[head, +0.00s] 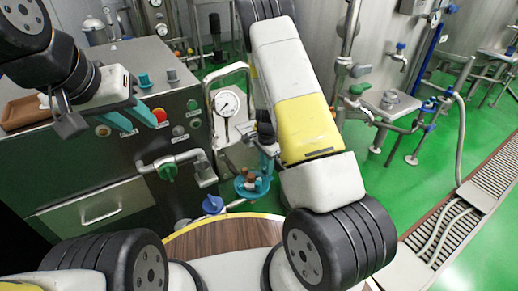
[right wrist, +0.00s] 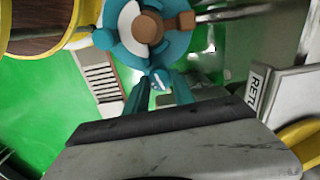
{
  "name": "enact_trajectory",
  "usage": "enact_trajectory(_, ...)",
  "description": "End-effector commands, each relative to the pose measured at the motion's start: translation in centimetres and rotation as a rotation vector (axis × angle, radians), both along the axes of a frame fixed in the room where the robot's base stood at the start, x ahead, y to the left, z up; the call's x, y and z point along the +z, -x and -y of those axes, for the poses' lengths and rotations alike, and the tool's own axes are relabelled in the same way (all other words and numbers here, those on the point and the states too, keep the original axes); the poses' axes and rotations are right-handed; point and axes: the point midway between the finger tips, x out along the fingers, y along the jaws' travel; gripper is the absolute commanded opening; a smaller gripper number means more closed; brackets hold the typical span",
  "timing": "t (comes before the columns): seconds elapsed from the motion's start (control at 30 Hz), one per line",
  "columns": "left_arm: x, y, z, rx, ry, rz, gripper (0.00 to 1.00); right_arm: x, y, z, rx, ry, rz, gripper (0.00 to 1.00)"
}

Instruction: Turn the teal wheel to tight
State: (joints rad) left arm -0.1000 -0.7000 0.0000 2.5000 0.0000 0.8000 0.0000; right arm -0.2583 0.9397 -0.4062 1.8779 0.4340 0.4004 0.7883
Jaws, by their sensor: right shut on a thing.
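The teal wheel (head: 253,188) stands low in the middle of the head view, with brown parts at its hub. In the right wrist view the wheel (right wrist: 178,43) fills the top middle, a teal ring with white between rim and brown hub. My right gripper (right wrist: 159,84) is shut at the near edge of the wheel's rim, its teal fingers close together there. In the head view my right gripper (head: 268,152) comes down from behind my arm and is partly hidden. My left gripper (head: 98,122) is open and empty in front of the steel cabinet, away from the wheel.
The steel cabinet (head: 95,165) with knobs, a red button and a drawer stands at the left. A pressure gauge (head: 227,102) is behind the wheel. A round wooden top with a yellow edge (head: 225,236) lies in front. Green floor is open at the right, beside a drain grate (head: 470,215).

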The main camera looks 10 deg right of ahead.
Motion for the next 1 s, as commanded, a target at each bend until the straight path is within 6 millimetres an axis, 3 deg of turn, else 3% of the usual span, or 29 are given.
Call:
enact_trajectory(0.4,0.0,0.0,0.0,0.0,0.0,0.0,0.36,0.05,-0.02,-0.06,-0.253,0.0,0.001,0.0)
enact_trajectory(1.0,0.0,0.0,0.0,0.0,0.0,0.0,0.36,0.06,-0.03,-0.04,-0.32,-0.001,0.002,0.0)
